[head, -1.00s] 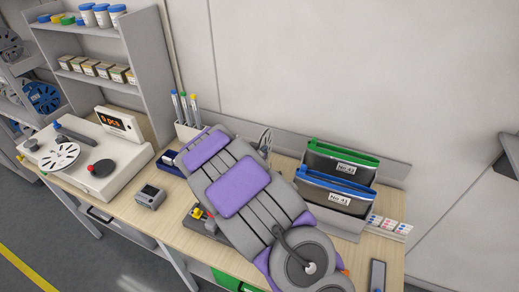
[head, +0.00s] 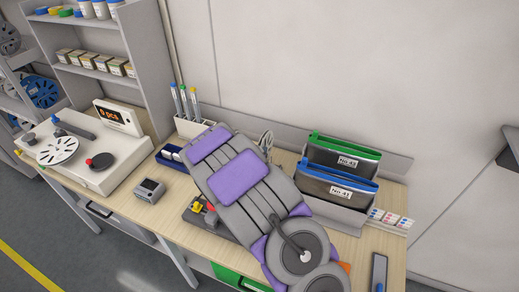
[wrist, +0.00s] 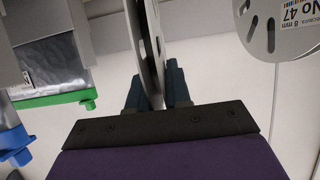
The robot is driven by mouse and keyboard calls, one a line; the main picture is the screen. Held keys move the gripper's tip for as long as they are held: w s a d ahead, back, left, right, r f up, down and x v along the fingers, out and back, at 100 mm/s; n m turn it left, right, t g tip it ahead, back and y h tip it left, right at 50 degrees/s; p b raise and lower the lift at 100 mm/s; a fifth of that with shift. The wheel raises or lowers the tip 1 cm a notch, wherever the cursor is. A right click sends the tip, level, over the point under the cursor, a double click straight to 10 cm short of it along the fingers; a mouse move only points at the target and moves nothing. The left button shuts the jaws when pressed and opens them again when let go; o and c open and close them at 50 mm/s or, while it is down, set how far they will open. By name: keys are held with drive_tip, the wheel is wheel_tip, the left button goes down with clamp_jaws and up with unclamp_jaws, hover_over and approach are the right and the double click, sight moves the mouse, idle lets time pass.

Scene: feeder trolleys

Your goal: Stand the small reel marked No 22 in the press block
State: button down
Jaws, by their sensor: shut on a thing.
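In the wrist view my gripper (wrist: 158,88) is shut on a thin grey reel (wrist: 149,50), seen edge-on between the dark fingers. The reel's face and marking cannot be read from here.
Another reel, marked No 47 (wrist: 262,22), shows at the top right of the wrist view. Bags with green (head: 343,146) and blue (head: 340,179) tops stand in a rack right of my arm. A small grey device (head: 150,190) and a reel machine (head: 85,172) are on the left.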

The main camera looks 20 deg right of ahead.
drive_tip(key=shift+f+b, duration=0.65)
drive_tip(key=shift+f, duration=1.15)
drive_tip(key=shift+f, duration=0.1)
drive_tip(key=c, duration=1)
unclamp_jaws()
drive_tip(key=shift+s, duration=0.1)
drive_tip(key=shift+p+v, duration=1.3)
drive_tip(key=shift+v, duration=2.7)
drive_tip(key=shift+a, duration=0.1)
